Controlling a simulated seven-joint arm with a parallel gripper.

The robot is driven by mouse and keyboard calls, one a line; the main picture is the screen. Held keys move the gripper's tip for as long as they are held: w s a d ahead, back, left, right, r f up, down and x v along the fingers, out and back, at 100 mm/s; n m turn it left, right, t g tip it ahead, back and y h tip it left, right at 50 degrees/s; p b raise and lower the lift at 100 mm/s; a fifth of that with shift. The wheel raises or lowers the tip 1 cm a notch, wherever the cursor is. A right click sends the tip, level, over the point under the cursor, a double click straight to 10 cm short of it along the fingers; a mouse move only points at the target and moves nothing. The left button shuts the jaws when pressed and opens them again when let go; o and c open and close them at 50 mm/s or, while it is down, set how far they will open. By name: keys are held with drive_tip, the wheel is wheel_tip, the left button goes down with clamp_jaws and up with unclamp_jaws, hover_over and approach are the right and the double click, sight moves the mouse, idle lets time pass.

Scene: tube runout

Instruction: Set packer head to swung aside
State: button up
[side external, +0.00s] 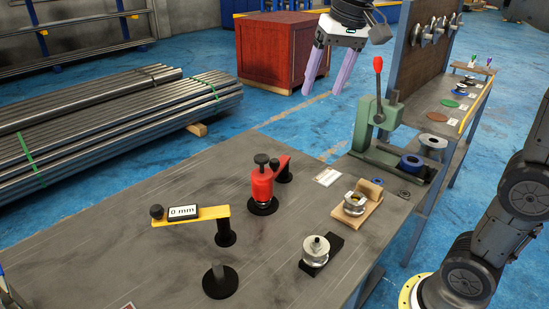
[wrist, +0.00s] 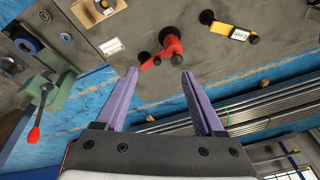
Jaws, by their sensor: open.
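The likely packer head is a red cylinder with a black knob on top (side external: 262,187). It stands over a round black base on the bench, and its red arm reaches to a black post (side external: 284,174) at its right. The red head also shows in the wrist view (wrist: 172,46), beyond and between my fingers. My gripper (side external: 323,92) is open and empty, its two purple fingers hanging high above the far edge of the bench, well apart from the head. The fingers also show in the wrist view (wrist: 160,73).
A yellow arm with a "0 mm" display (side external: 205,214) stands left of the head, near a black stub (side external: 220,280). A green press with a red-tipped lever (side external: 378,120) stands at the right. Metal rollers (side external: 316,248) sit in front. Bare bench lies at left.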

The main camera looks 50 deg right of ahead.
drive_tip(key=w+d+f+m+g, duration=0.1)
drive_tip(key=w+f, duration=0.1)
drive_tip(key=w, duration=0.5)
drive_tip(key=g, duration=0.2)
hover_over(275, 160)
wheel_tip(275, 160, down, 12)
drive_tip(key=shift+m, duration=0.4)
wheel_tip(275, 160, down, 14)
drive_tip(key=shift+r, duration=0.15)
clamp_jaws()
